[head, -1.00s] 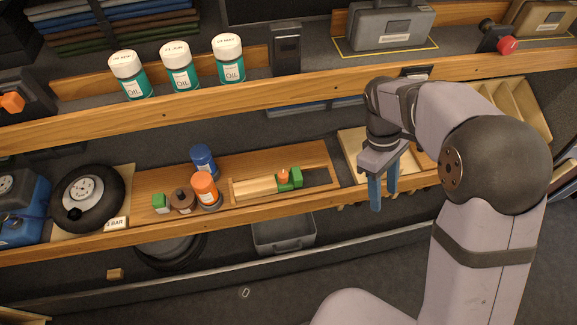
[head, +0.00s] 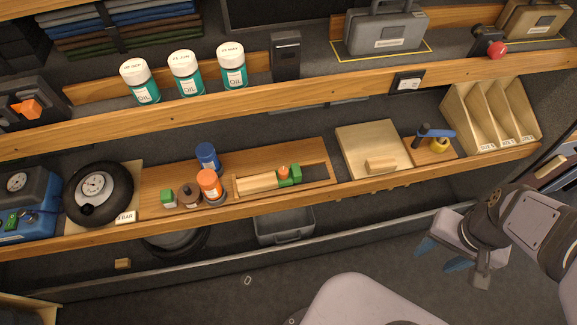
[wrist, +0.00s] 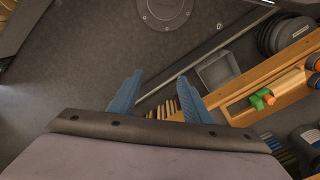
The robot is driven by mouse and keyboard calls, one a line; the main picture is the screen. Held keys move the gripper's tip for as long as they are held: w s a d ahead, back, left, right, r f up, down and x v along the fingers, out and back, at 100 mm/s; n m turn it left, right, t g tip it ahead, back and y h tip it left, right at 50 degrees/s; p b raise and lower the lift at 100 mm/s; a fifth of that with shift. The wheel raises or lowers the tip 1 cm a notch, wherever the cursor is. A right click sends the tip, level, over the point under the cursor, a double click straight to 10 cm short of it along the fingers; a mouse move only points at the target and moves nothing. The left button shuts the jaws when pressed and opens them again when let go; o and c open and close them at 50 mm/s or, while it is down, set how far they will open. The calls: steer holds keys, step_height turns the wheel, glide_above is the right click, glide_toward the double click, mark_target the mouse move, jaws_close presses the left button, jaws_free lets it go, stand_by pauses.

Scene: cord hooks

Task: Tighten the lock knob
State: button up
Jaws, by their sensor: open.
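A small orange knob (head: 283,171) sits on a wooden slide (head: 256,184) with green blocks (head: 291,176) beside it, in a tray on the middle shelf. I take it for the lock knob; how tight it is cannot be told. The orange knob also shows in the wrist view (wrist: 268,98), right of my gripper. My gripper (head: 440,257) is open and empty, below and in front of the shelf at the right, well apart from the knob. Its two blue fingers show in the wrist view (wrist: 158,80) with nothing between them.
Orange (head: 209,183) and blue (head: 207,156) capped bottles stand left of the slide. A wheel (head: 98,194) is further left. A wooden board (head: 370,150), a blue-handled tool (head: 436,132) and a divided rack (head: 490,115) are to the right. A grey bin (head: 284,226) is below. The floor in front is open.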

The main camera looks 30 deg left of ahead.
steer(key=w+a+f+n+g+y+b, duration=0.2)
steer(key=w+a+f+n+b, duration=0.3)
steer(key=w+a+b, duration=0.35)
steer(key=n+g+y+b, duration=0.7)
steer(key=n+b, duration=1)
steer(key=n, duration=0.3)
glide_toward(285, 170)
steer(key=shift+s+d+f, duration=0.1)
steer(key=shift+d+f, duration=0.1)
steer(key=shift+f, duration=0.3)
steer(key=shift+s+a+f+n+y, duration=0.1)
steer(key=shift+s+a+n+y, duration=0.2)
steer(key=shift+a+n, duration=0.35)
steer(key=shift+d+n, duration=0.1)
steer(key=shift+n, duration=0.15)
steer(key=shift+s, duration=0.1)
steer(key=p+x, duration=0.2)
steer(key=x, duration=0.3)
steer(key=shift+s, duration=0.2)
steer(key=shift+x, duration=1)
